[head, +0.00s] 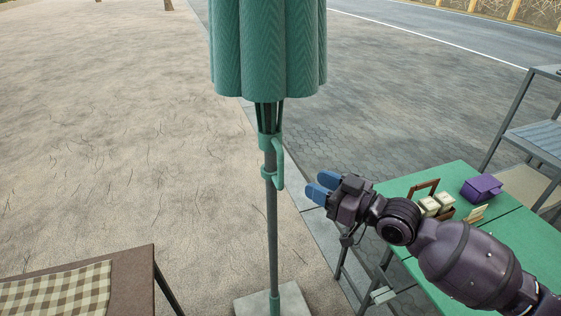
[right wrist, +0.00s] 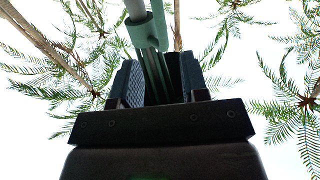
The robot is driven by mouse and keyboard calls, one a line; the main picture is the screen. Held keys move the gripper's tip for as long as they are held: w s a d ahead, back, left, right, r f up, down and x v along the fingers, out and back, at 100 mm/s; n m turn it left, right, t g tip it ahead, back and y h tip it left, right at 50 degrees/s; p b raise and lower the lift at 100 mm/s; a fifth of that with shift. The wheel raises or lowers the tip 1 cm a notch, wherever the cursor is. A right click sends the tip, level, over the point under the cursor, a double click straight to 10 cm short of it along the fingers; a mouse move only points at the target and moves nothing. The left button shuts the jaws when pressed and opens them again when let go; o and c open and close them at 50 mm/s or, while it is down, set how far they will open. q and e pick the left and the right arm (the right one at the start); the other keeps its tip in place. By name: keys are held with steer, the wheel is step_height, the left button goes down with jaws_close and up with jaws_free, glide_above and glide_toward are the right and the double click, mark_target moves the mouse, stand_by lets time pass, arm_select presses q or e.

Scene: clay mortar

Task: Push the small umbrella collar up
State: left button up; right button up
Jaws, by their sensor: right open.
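A closed green umbrella (head: 268,50) hangs on an upright grey pole (head: 272,230). Below its canopy, a small green collar (head: 268,141) with a curved side handle (head: 280,165) sits around the pole. My right gripper (head: 317,188) is to the right of the pole, near the height of the handle's lower end, with its blue fingers open and pointing left. In the head view it appears apart from the pole. In the right wrist view, the gripper (right wrist: 158,80) is open, with the green collar (right wrist: 148,32) showing beyond its fingers. My left gripper is out of view.
A green table (head: 455,180) at the right bears a purple container (head: 482,188) and a wooden caddy (head: 424,188); my right arm reaches over it. A brown table (head: 130,275) with a checked cloth (head: 60,292) is at lower left. The pole's pale base (head: 292,300) is on the ground.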

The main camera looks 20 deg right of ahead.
mark_target(283, 168)
steer(key=p+x, duration=0.1)
steer(key=x, duration=0.8)
steer(key=shift+w+a, duration=0.45)
steer(key=shift+w, duration=0.15)
steer(key=shift+c, duration=0.2)
jaws_close()
